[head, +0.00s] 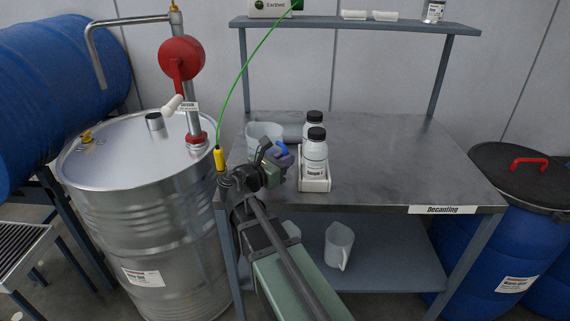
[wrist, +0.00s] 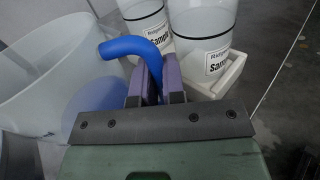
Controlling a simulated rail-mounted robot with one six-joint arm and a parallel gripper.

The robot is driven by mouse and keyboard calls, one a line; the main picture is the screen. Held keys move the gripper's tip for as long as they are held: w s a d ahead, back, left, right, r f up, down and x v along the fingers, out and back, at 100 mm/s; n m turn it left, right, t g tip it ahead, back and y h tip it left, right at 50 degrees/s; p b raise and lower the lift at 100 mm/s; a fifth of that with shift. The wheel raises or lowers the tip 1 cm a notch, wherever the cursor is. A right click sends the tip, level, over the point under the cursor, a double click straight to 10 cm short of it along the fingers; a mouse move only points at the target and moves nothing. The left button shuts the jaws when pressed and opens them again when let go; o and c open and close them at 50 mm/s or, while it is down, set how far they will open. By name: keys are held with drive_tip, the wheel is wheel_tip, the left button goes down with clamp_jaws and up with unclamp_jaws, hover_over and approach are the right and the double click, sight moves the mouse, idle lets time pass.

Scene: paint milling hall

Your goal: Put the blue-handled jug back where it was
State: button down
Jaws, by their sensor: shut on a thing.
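The blue-handled jug (head: 260,130) is a translucent white vessel over the left end of the decanting table (head: 400,165). It fills the left of the wrist view (wrist: 40,75). Its blue handle (wrist: 130,46) curves between the purple fingers of my gripper (wrist: 147,85), which is shut on it. In the head view my gripper (head: 283,157) reaches in from the front, at the handle beside the sample bottles. The jug looks upright. Whether its base touches the table is hidden by my arm.
Two white sample bottles (head: 314,152) with black caps stand in a white tray (head: 316,184), close right of my gripper. A steel drum (head: 125,150) with a red pump and green cable is at left. Another jug (head: 339,245) stands on the lower shelf. The table's right half is clear.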

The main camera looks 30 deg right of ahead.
drive_tip(key=shift+f, duration=0.15)
drive_tip(key=c, duration=1.2)
unclamp_jaws()
drive_tip(key=shift+r, duration=0.4)
drive_tip(key=v, duration=1.2)
drive_tip(key=shift+f, duration=0.2)
